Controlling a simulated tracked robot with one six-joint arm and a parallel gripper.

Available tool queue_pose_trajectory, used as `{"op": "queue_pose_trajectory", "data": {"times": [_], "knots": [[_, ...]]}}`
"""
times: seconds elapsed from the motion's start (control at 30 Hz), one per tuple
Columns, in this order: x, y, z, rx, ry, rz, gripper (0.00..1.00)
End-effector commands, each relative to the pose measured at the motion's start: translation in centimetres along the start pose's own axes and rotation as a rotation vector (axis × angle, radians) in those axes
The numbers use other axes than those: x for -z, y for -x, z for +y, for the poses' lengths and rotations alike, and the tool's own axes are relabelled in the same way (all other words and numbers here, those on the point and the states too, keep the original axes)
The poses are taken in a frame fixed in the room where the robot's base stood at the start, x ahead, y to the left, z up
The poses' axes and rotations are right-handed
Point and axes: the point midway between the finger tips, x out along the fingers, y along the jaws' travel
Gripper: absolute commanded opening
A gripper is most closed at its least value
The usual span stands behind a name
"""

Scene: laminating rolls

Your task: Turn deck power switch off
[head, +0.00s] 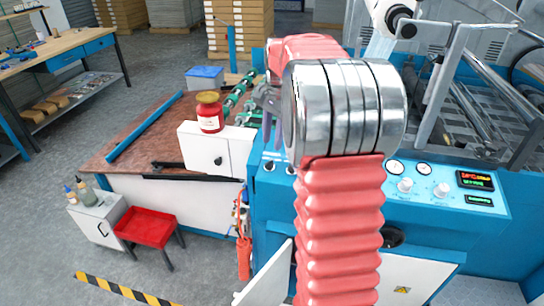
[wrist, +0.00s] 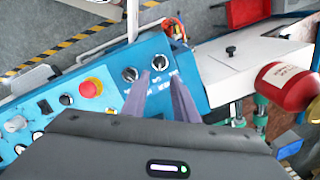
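Two black rotary switches sit on the blue panel in the wrist view, a left one (wrist: 130,74) and a right one (wrist: 160,62). White labels lie by them, too small to read, so I cannot tell which is the deck power switch. My gripper (wrist: 161,75) is open, with its two purple fingers apart and pointing at the right switch. That switch shows between and just beyond the fingertips; contact cannot be told. In the head view the gripper's purple fingers (head: 272,132) hang above the panel's left end, partly hidden by my arm.
A red emergency button (wrist: 91,88) and more knobs lie left of the switches in the wrist view. A red jar (head: 210,114) stands on a white cabinet (head: 215,152) left of the gripper. Gauges and a display (head: 475,180) are on the panel's right.

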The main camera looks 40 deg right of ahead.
Motion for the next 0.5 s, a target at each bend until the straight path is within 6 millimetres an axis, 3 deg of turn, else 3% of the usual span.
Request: {"op": "queue_pose_trajectory", "data": {"times": [0.3,0.5], "knots": [[0.0,-5.0,0.0,-0.002,0.0,-0.002,0.27],[0.0,-7.3,0.0,0.0,0.001,0.0,0.27]]}}
